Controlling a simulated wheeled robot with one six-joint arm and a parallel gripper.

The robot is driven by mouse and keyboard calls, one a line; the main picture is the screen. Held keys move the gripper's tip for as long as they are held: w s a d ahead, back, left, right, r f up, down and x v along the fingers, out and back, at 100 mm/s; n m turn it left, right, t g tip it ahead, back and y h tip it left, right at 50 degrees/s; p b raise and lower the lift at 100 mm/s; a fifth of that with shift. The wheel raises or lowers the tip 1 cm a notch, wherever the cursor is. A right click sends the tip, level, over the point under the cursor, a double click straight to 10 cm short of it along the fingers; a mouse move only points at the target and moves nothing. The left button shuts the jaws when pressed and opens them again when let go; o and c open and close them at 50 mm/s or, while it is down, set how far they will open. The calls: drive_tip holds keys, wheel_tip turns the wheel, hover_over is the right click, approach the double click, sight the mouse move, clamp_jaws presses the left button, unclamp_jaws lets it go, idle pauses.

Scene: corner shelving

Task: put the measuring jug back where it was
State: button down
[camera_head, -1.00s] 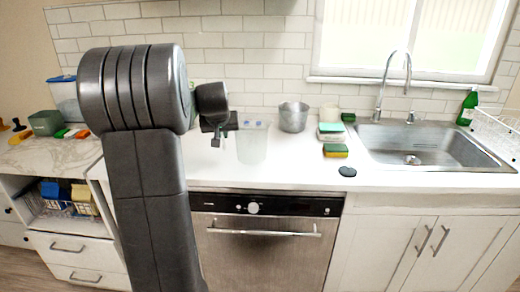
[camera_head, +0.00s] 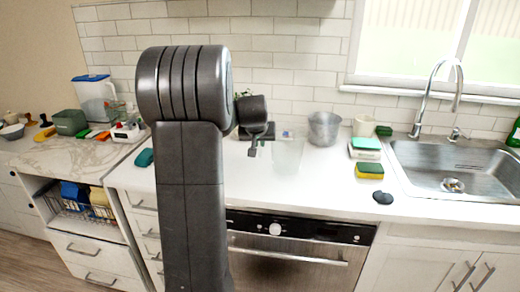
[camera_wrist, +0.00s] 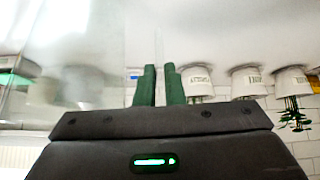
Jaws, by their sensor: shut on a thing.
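The measuring jug (camera_head: 287,157) is clear and faint in the head view, at the white counter in front of the tiled wall. My gripper (camera_head: 253,150) is just left of it and shut on it, with my arm in front. In the wrist view, the green fingers of my gripper (camera_wrist: 158,86) are close together, and the clear wall of the jug (camera_wrist: 95,60) fills the left side. Whether the jug's base touches the counter cannot be told.
A metal pot (camera_head: 323,128), a yellow-green sponge (camera_head: 369,171) and a dark object (camera_head: 383,198) lie right of the jug, before the sink (camera_head: 450,170). A marble-topped unit at left holds a blue-lidded container (camera_head: 95,100) and a green bin (camera_head: 70,122). Labelled white pots (camera_wrist: 198,82) show in the wrist view.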

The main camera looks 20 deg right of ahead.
drive_tip(key=shift+f, duration=1.25)
drive_tip(key=shift+f, duration=0.2)
drive_tip(key=c, duration=1.5)
unclamp_jaws()
drive_tip(key=shift+c, duration=0.2)
drive_tip(key=shift+r, duration=0.1)
drive_tip(key=v, duration=1.2)
drive_tip(key=shift+b, duration=0.3)
